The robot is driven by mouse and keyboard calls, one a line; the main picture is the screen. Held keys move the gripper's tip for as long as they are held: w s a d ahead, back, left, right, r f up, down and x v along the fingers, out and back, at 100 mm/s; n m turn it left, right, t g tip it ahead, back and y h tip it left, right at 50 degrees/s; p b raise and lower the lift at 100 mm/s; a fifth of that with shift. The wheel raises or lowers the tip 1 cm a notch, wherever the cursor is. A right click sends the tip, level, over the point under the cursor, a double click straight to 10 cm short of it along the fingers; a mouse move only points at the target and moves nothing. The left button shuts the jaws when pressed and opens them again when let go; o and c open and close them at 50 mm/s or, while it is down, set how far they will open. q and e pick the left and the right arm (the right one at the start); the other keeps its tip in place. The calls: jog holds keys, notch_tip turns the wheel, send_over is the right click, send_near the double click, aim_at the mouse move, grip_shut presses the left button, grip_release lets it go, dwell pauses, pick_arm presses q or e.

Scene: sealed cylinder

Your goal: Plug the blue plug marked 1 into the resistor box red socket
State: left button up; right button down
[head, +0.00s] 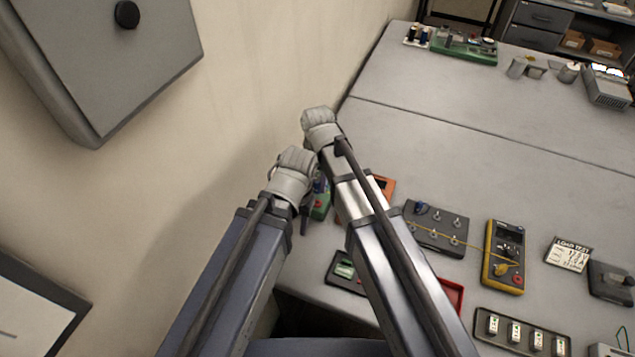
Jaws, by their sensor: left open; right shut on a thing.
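My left gripper (297,163) is open, the lower of the two, close beside the wall-side edge of the table. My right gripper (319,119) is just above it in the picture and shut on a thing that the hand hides. The fingertips of both are hard to see. The blue plug marked 1 cannot be made out. A dark box with several metal posts (437,229) lies right of my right arm, with a blue piece (421,207) at its upper left post. A green item with blue on it (320,205) is partly hidden between my arms. No red socket can be made out.
A yellow multimeter (503,262) has a yellow lead running to the dark box. An orange item (384,186), a red tray (455,295) and a tray of several white pieces (521,334) are nearby. A load-test card (568,255) lies right. The table's middle is clear.

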aim_at(318, 193)
pick_arm(q)
jog(key=shift+f+b, duration=2.05)
jog(key=shift+f, duration=0.25)
pick_arm(e)
jog(key=shift+f, duration=2.3)
pick_arm(q)
jog(key=shift+f+b, duration=0.3)
pick_arm(e)
jog(key=shift+f, duration=0.3)
jog(key=c, duration=0.6)
grip_release()
pick_arm(q)
jog(key=shift+r, duration=0.1)
pick_arm(e)
notch_tip(318, 193, up, 8)
jog(key=p, duration=0.8)
pick_arm(q)
notch_tip(318, 193, up, 8)
pick_arm(e)
jog(key=shift+f, duration=0.1)
pick_arm(q)
jog(key=shift+f, duration=0.2)
